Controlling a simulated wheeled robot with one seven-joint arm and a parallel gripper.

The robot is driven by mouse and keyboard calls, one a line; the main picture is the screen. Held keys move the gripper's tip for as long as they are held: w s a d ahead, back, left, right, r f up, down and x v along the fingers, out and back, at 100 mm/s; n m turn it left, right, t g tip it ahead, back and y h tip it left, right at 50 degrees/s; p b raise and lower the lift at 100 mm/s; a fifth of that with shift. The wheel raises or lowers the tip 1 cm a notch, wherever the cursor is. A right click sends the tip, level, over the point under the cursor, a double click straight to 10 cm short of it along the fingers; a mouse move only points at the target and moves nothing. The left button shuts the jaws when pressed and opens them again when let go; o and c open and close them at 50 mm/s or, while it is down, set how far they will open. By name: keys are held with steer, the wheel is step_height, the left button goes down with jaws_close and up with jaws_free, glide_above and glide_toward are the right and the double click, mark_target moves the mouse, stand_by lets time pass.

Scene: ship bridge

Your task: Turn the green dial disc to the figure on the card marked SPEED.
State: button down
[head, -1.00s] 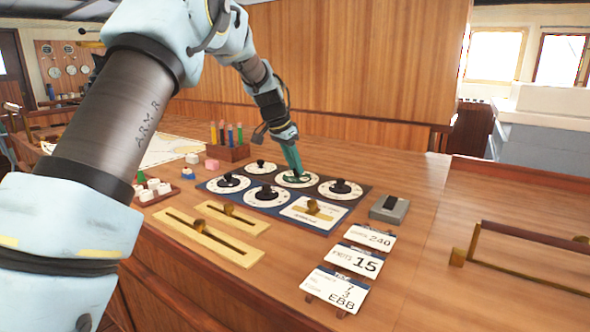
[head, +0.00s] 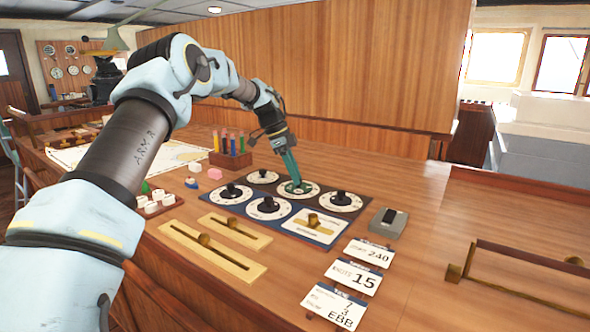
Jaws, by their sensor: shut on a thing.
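Several round white dials sit on a dark blue panel (head: 292,232) on the wooden desk. My gripper (head: 295,184) points down onto the dial disc (head: 305,191) in the middle of the back row, shut on its centre knob. A little green shows there, but the teal fingers hide most of the knob, and the dial's figures are too small to read. Three white cards lie at the right front: one reads 240 (head: 369,252), one reads KNOTS 15 (head: 355,276), one ends in EBB (head: 335,305). Their small headings are not legible.
Neighbouring black-knobbed dials (head: 340,200) stand close around my gripper. Two brass sliders (head: 213,250) lie in front, a grey switch box (head: 388,222) to the right. A rack of coloured sticks (head: 231,158) stands behind left. A brass-ended rail (head: 530,262) is at the right.

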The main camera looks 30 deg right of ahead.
steer(key=shift+m+p, duration=0.35)
steer(key=shift+m, duration=0.15)
steer(key=c, duration=0.6)
jaws_free()
steer(key=shift+c, duration=0.2)
steer(key=shift+w, duration=0.1)
steer(key=b+v, duration=0.1)
steer(key=v, duration=0.9)
steer(key=shift+r+b, duration=0.3)
steer(key=shift+r, duration=0.1)
steer(key=shift+w, duration=0.1)
